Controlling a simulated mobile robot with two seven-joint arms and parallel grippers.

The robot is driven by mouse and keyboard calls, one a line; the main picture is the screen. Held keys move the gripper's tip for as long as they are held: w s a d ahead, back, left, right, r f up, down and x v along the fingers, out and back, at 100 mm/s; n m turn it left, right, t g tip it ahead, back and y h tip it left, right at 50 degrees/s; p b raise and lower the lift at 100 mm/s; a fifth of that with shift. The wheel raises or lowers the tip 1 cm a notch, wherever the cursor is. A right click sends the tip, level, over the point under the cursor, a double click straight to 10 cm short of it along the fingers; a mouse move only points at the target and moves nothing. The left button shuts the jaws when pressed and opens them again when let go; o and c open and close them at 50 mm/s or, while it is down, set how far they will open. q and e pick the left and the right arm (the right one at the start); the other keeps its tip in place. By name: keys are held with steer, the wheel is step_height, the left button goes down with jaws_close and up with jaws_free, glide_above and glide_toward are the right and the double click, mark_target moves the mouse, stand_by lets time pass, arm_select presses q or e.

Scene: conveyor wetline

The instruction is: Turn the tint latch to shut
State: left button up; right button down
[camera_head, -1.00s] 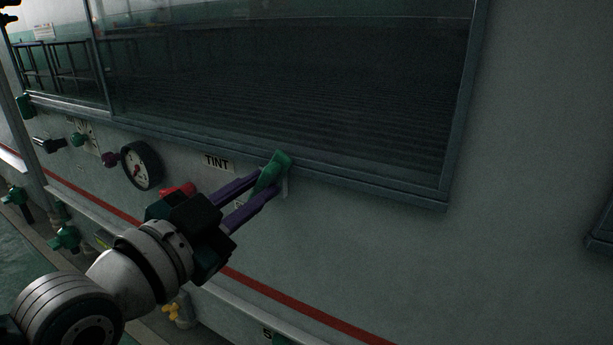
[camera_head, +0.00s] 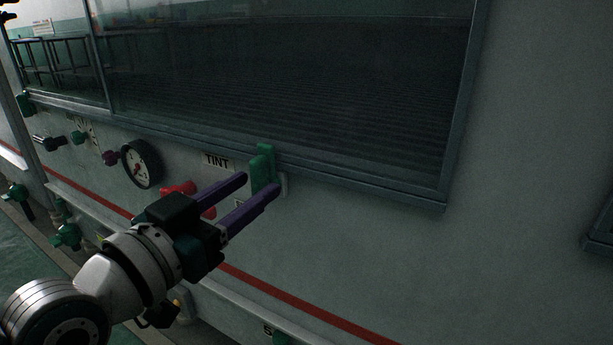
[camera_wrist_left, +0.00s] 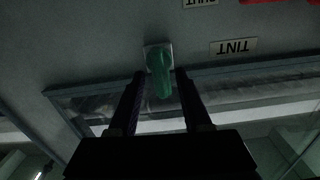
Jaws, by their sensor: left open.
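The tint latch (camera_head: 262,167) is a green handle on a pale plate, on the grey wall just below the window frame, right of the TINT label (camera_head: 217,161). Its handle stands about upright, over the frame's lower edge. In the left wrist view, which is upside down, the latch (camera_wrist_left: 160,76) lies between the two fingertips, with small gaps at its sides. My left gripper (camera_head: 259,183) is open, its purple fingers reaching to the latch; it also shows in the wrist view (camera_wrist_left: 160,74). A label reading SHUT (camera_wrist_left: 199,2) is cut off at that view's top edge. My right gripper is out of view.
A round gauge (camera_head: 141,164) and several green, black and purple knobs sit further left. A red part (camera_head: 179,188) shows partly behind my gripper. The large window (camera_head: 300,80) is above.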

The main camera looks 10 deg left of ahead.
arm_select(q)
steer(key=p+v, duration=0.2)
steer(key=v, duration=0.4)
steer(key=shift+p, duration=0.35)
steer(key=s+d+r+g+y+p, duration=0.1)
steer(key=s+d+r+g+p, duration=0.25)
steer(key=r+p, duration=0.7)
steer(key=s+d+r+g+p, duration=0.2)
steer(key=s+r+g+p, duration=0.15)
steer(key=r+p, duration=0.7)
steer(key=s+a+r+n+g+y+p, duration=0.1)
steer(key=s+a+r+g+y+p, duration=0.25)
steer(key=s+r+p, duration=0.7)
steer(key=s+a+r+n+g+y+p, duration=0.25)
steer(key=s+a+r+p, duration=0.25)
steer(key=r+p, duration=0.95)
step_height(320, 180, up, 30)
steer(key=h+p, duration=0.1)
steer(key=p, duration=3.4)
steer(key=shift+r+m+p, duration=0.15)
steer(key=shift+m+p, duration=0.15)
steer(key=shift+m, duration=0.15)
